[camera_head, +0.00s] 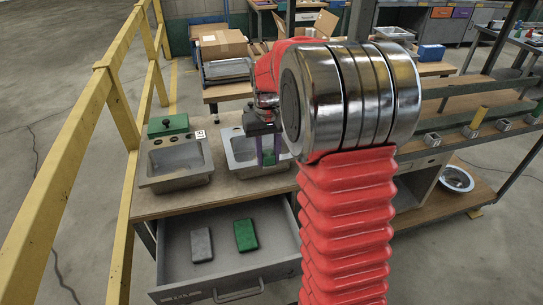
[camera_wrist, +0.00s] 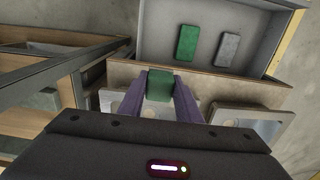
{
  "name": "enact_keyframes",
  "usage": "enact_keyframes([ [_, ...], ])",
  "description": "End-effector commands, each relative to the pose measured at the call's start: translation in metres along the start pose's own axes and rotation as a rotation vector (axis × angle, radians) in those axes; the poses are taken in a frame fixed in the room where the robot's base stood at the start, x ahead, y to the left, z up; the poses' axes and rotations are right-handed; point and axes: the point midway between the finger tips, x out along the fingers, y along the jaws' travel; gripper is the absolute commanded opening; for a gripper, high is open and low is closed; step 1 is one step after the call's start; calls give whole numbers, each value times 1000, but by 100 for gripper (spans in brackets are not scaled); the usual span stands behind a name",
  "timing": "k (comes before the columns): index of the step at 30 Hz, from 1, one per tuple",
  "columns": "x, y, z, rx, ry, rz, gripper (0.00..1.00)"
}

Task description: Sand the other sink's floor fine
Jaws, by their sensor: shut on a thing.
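My gripper (camera_head: 268,160) is over the right sink (camera_head: 236,152), its purple fingers pointing down. In the wrist view the fingers are shut on a green block (camera_wrist: 160,84). The sink under it (camera_wrist: 109,98) is partly hidden by the fingers and my wrist; I cannot tell whether the block touches its floor. The left sink (camera_head: 178,162) is empty and lies to the right in the wrist view (camera_wrist: 250,117). An open grey drawer (camera_head: 222,272) below holds a grey block (camera_head: 201,245) and another green block (camera_head: 246,235), side by side.
A yellow railing (camera_head: 122,105) runs along the left. Shelving with small grey holders (camera_head: 468,131) is to the right. Cardboard boxes (camera_head: 222,44) are behind.

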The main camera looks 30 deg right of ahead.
Motion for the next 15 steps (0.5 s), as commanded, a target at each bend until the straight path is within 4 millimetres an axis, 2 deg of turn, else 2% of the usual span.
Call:
enact_keyframes([
  [15,32,-65,-13,-79,-1,-1,10],
])
